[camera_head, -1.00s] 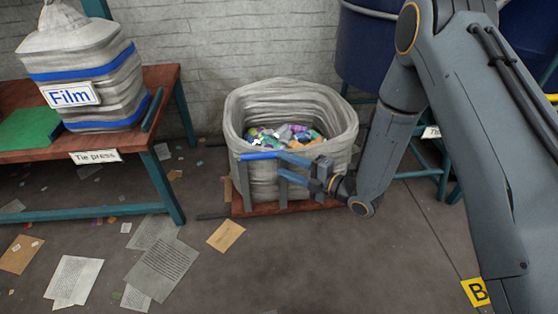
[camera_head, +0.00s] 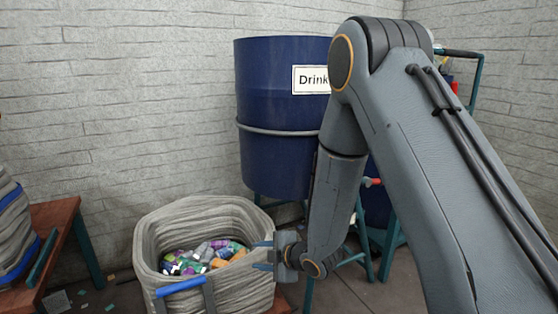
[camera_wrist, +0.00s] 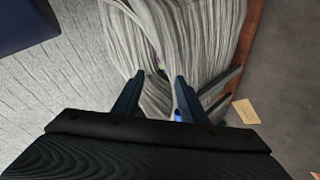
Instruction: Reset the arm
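My gripper (camera_head: 262,256) is at the right side of a grey fabric bag (camera_head: 245,290), its fingers pointing left toward the bag's rim. The fingers stand apart with nothing between them. In the wrist view my gripper (camera_wrist: 158,85) also shows two separated dark blue fingertips, with the bag's folded grey wall (camera_wrist: 195,35) beyond them. I cannot tell whether the fingers touch the bag. My arm is bent, with its elbow high at the right of the head view.
The bag holds many colourful crushed items (camera_head: 205,257). A dark blue drum labelled "Drink" (camera_head: 275,90) stands on a teal frame behind my forearm. A grey block wall closes the back.

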